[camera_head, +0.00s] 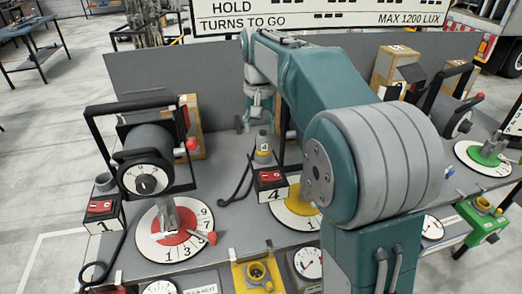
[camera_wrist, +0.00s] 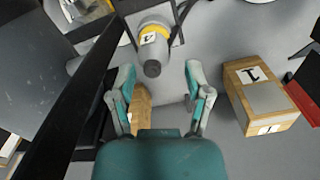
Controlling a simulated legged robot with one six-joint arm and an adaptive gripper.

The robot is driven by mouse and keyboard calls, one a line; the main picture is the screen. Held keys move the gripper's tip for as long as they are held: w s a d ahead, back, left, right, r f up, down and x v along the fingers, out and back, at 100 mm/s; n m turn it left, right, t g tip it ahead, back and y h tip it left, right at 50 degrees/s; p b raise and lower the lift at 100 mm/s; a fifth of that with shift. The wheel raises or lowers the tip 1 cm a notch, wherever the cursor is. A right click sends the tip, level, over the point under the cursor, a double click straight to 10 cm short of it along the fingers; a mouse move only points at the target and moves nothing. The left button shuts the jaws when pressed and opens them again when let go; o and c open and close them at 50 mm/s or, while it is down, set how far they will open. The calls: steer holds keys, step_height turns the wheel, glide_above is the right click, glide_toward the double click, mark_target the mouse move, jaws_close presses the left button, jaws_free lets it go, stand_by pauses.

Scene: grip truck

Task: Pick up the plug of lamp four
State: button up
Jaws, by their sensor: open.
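The plug of lamp four (camera_head: 263,150) is grey with a yellow band and a label 4. My gripper (camera_head: 264,126) is at the plug's top in the head view. In the wrist view my gripper (camera_wrist: 160,76) has its fingers spread, with nothing between them. I cannot tell exactly how high it is above the plug. Lamp four is largely hidden behind my arm.
A wooden block marked 1 (camera_wrist: 262,95) is to the right in the wrist view. Switch box 4 (camera_head: 271,181) and a yellow dial (camera_head: 292,211) are in front of the plug. Lamp one (camera_head: 148,172) with its black frame is at the left. A grey panel (camera_head: 215,75) stands behind.

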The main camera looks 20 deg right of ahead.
mark_target(262, 143)
steer(key=shift+f, duration=0.35)
steer(key=f, duration=0.2)
steer(key=d+f, duration=0.1)
steer(key=f, duration=0.1)
steer(key=shift+w+d+f, duration=0.1)
steer(key=shift+w+f, duration=0.1)
steer(key=shift+f, duration=0.2)
steer(key=shift+a, duration=0.25)
steer(key=c, duration=0.4)
jaws_close()
